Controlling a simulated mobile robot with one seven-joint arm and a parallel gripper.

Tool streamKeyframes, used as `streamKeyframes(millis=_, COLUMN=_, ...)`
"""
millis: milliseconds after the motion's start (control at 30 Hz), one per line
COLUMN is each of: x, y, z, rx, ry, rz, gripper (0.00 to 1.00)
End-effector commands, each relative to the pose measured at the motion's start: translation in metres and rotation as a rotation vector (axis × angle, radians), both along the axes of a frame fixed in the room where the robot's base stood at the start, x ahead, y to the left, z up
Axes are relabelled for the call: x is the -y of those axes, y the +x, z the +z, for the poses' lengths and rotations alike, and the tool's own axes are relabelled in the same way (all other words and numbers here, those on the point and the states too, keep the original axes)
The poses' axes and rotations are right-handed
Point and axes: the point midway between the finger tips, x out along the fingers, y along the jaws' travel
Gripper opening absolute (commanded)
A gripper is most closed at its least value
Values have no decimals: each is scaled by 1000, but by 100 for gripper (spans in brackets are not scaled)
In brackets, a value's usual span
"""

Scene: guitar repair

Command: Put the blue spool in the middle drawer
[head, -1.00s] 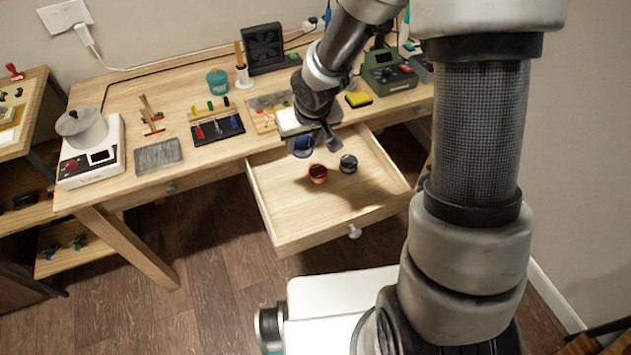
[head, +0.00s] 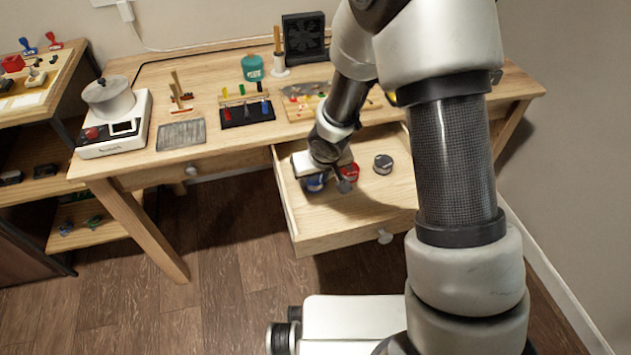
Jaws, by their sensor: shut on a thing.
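The blue spool (head: 315,183) is in my gripper (head: 328,184), at the left part of the open middle drawer (head: 330,223). My gripper is shut on it, and the gripper body hides much of the spool. I cannot tell whether the spool touches the drawer floor. The drawer is pulled out from under the workbench. A red spool (head: 350,172) sits in the drawer just right of my gripper, partly hidden by it. A dark grey spool (head: 383,164) stands farther right in the drawer.
The workbench top (head: 225,145) holds a pot on a white heater (head: 115,120), a grey mat (head: 181,135), a black tool tray (head: 246,112) and a teal jar (head: 252,67). A shelf unit (head: 40,110) stands at the left. The drawer's front part is clear.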

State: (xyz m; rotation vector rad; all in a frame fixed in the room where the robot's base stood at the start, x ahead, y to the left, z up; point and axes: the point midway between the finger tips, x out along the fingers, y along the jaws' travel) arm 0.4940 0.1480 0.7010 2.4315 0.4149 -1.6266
Motion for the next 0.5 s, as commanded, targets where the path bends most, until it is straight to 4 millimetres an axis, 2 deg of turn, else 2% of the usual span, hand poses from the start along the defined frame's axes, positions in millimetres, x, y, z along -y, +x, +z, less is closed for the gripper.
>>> streamKeyframes(millis=367, x=0, y=0, z=-7, rx=1, ry=0, rz=-1, gripper=18)
streamKeyframes(millis=400, x=0, y=0, z=-6, rx=1, ry=0, rz=-1, gripper=46)
streamKeyframes(millis=500, x=0, y=0, z=-5, rx=1, ry=0, rz=-1, gripper=61)
